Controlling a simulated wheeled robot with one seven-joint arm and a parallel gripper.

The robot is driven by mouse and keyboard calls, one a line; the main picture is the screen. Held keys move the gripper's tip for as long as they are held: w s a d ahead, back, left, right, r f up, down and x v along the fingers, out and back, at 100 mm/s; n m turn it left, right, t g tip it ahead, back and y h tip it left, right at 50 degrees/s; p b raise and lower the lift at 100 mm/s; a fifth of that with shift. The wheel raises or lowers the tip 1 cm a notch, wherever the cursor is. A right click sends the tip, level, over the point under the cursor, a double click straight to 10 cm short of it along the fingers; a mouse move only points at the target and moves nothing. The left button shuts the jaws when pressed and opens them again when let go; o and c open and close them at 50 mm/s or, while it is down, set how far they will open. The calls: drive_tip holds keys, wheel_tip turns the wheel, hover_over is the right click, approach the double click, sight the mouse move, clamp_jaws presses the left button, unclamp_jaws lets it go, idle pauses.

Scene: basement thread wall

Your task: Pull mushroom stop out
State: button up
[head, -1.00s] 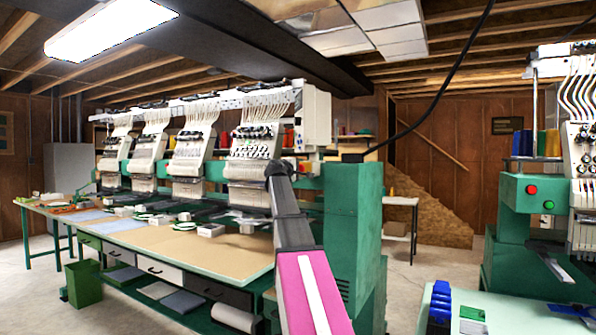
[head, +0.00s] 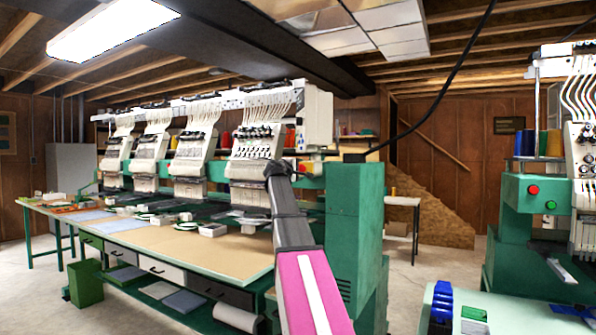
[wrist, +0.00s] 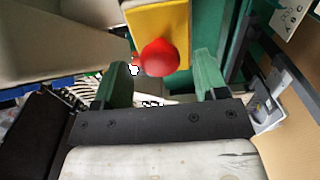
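The mushroom stop is a round red knob (wrist: 158,57) on the lower end of a yellow box (wrist: 160,20) in the wrist view. In the head view the stop (head: 304,169) is a small red spot on the end of the near machine, just right of my gripper (head: 277,168). In the wrist view my gripper (wrist: 161,64) is open, with one green finger on either side of the knob. Gaps show between the knob and both fingers. The depth between fingertips and knob is hard to judge.
The green machine frame (head: 353,220) stands right of my arm. White embroidery heads (head: 255,155) and a tan tabletop (head: 215,247) lie to the left. A second green machine (head: 537,192) with its own red and green buttons is far right. Open floor lies between them.

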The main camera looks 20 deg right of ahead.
drive_tip(key=v, duration=1.1)
drive_tip(key=shift+w, duration=0.1)
drive_tip(key=s+a+f+m+g+y, duration=0.1)
drive_tip(key=s+a+f+y, duration=0.1)
drive_tip(key=f, duration=1.1)
drive_tip(key=s+a+f+m+g+y, duration=0.1)
drive_tip(key=a+f+g+y, duration=0.15)
drive_tip(key=f, duration=1.15)
drive_tip(key=s+a+f+m+g+y, duration=0.1)
drive_tip(key=s+a+f+y, duration=0.15)
drive_tip(key=f, duration=1.05)
drive_tip(key=s+a+f+m+g+y, duration=0.1)
drive_tip(key=s+a+f+g+y, duration=0.1)
drive_tip(key=s+a+f, duration=0.2)
drive_tip(key=s+a+f+m+g+y, duration=0.2)
drive_tip(key=s+a+f, duration=0.2)
drive_tip(key=s+f, duration=0.6)
drive_tip(key=s+a+f+m+g+y, duration=0.1)
drive_tip(key=s+f, duration=0.6)
drive_tip(key=f, duration=0.8)
drive_tip(key=a+g+y, duration=0.1)
drive_tip(key=a+y, duration=0.1)
drive_tip(key=a, duration=0.1)
drive_tip(key=shift+s+m, duration=0.3)
drive_tip(key=shift+s, duration=0.1)
